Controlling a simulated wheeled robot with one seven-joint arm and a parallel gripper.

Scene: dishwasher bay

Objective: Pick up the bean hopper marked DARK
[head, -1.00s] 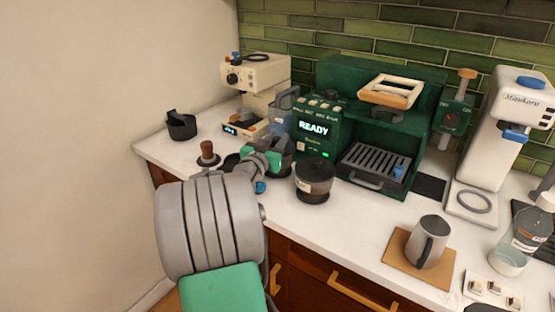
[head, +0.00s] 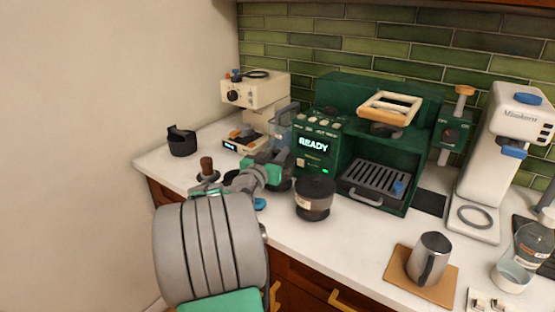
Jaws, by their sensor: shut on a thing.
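My gripper (head: 272,170), grey and teal, is at the counter left of the green machine. It is shut on a dark container (head: 283,184) that its fingers mostly hide. No marking can be read on this container, so I cannot tell whether it is the hopper marked DARK. A round dark-lidded container (head: 315,197) with a smoky clear body and a pale label stands upright just right of my gripper, apart from it. Its label is too small to read.
The green machine (head: 350,130) showing READY stands close behind. A translucent jug-like tank (head: 283,122) rises behind my gripper. A brown-handled tamper (head: 207,168) and black cup (head: 181,141) stand left. A steel pitcher (head: 428,258) is on a board at right. Front middle counter is clear.

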